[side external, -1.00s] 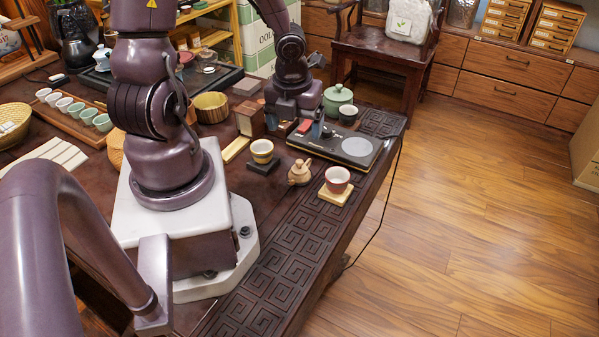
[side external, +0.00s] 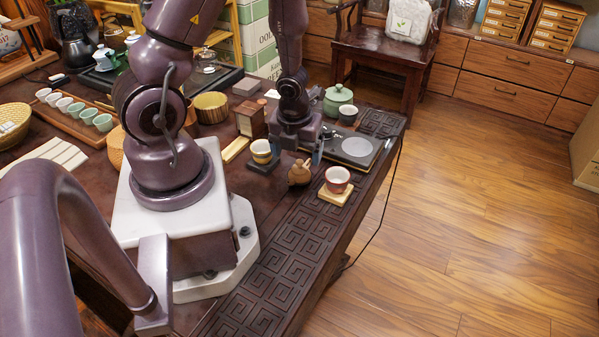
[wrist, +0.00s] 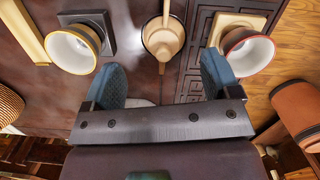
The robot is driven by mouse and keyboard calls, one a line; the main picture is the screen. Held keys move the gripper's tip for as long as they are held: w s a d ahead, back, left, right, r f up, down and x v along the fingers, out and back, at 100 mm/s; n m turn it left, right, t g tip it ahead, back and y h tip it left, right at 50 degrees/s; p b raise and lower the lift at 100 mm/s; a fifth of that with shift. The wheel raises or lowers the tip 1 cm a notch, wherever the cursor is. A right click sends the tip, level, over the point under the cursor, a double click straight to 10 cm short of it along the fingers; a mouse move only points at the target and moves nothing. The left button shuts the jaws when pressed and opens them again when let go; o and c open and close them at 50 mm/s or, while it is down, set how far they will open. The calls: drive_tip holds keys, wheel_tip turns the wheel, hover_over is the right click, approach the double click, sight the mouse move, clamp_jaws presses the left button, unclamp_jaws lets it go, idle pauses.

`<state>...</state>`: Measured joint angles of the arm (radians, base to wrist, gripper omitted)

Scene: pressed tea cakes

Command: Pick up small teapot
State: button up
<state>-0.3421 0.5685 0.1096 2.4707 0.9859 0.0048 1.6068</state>
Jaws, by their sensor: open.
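The small teapot (side external: 299,173) is a light brown clay pot on the dark table, between a yellow-banded cup and a red cup. In the wrist view the teapot (wrist: 163,38) lies straight ahead, centred between the fingers and a little beyond their tips. My gripper (side external: 297,152) is open and empty, low over the table just behind the teapot in the side view. Its two blue-grey fingers (wrist: 163,72) show on either side in the wrist view. I cannot tell whether a finger touches anything.
The yellow-banded cup (side external: 261,151) on a dark coaster stands close to the left finger. The red cup (side external: 337,179) on a pale wooden coaster stands close to the right finger. A black panel (side external: 352,150) and a green lidded pot (side external: 337,100) are behind.

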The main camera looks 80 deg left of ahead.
sight(300, 160)
drive_tip(key=shift+w+a+f, duration=0.15)
drive_tip(key=shift+w+f, duration=0.05)
drive_tip(key=shift+f, duration=1.1)
drive_tip(key=shift+w+a+f, duration=0.1)
drive_tip(key=shift+w+f, duration=0.1)
drive_tip(key=shift+f, duration=1.05)
drive_tip(key=shift+c, duration=0.2)
drive_tip(key=c, duration=0.9)
